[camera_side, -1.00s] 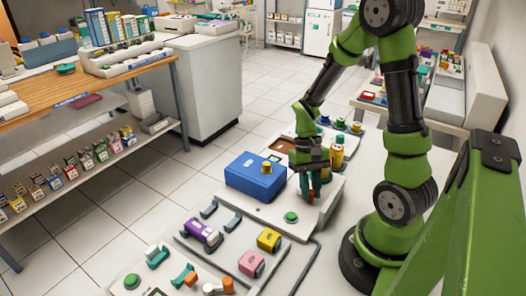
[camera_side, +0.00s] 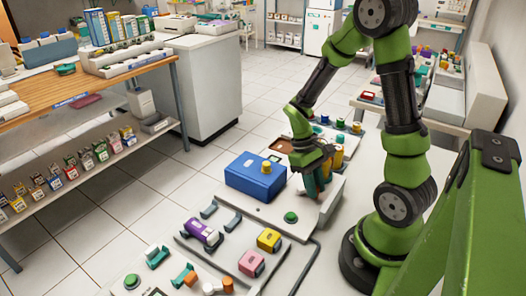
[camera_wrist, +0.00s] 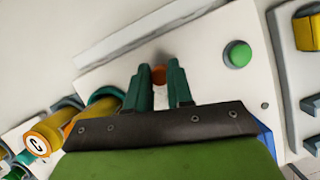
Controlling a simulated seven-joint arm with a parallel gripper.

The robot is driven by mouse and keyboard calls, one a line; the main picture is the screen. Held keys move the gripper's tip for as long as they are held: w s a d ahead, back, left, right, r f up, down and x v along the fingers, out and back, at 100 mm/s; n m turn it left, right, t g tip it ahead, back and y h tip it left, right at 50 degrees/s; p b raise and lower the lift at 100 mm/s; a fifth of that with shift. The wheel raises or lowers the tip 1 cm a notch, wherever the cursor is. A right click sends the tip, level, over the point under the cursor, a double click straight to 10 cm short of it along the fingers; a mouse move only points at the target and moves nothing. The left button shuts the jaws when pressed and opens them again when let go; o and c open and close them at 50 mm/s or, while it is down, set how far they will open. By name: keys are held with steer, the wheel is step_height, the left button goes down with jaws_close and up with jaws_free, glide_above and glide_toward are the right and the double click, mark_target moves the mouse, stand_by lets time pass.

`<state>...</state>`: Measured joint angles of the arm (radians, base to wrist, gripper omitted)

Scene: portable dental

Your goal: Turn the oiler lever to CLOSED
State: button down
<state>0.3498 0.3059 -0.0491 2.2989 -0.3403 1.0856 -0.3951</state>
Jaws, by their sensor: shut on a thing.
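My gripper (camera_side: 315,190) reaches down to the white panel just right of the blue box in the side view. The white panel (camera_wrist: 205,70) lies under the fingers.
The blue box (camera_side: 255,178) with a yellow knob stands left of my gripper. A green button (camera_side: 291,217) is in front of it. Amber cylinders (camera_wrist: 45,135) stand close by in the wrist view. A purple part (camera_side: 200,231) and yellow block (camera_side: 268,240) lie nearer the front.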

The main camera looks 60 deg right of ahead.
steer(key=c, duration=1)
jaws_free()
steer(key=shift+r, duration=0.1)
steer(key=v, duration=1.6)
steer(key=shift+w+r, duration=0.15)
steer(key=shift+r, duration=0.25)
steer(key=s+a+r+t, duration=0.1)
steer(key=a+r+t, duration=0.1)
steer(key=a+t, duration=0.3)
steer(key=s+a+r+m+t, duration=0.1)
steer(key=s+a+r+t, duration=0.1)
steer(key=a+t, duration=0.4)
steer(key=a+r, duration=0.1)
steer(key=a, duration=0.2)
steer(key=shift+a+t+y, duration=0.25)
steer(key=shift+t+y, duration=0.05)
steer(key=shift+y, duration=0.1)
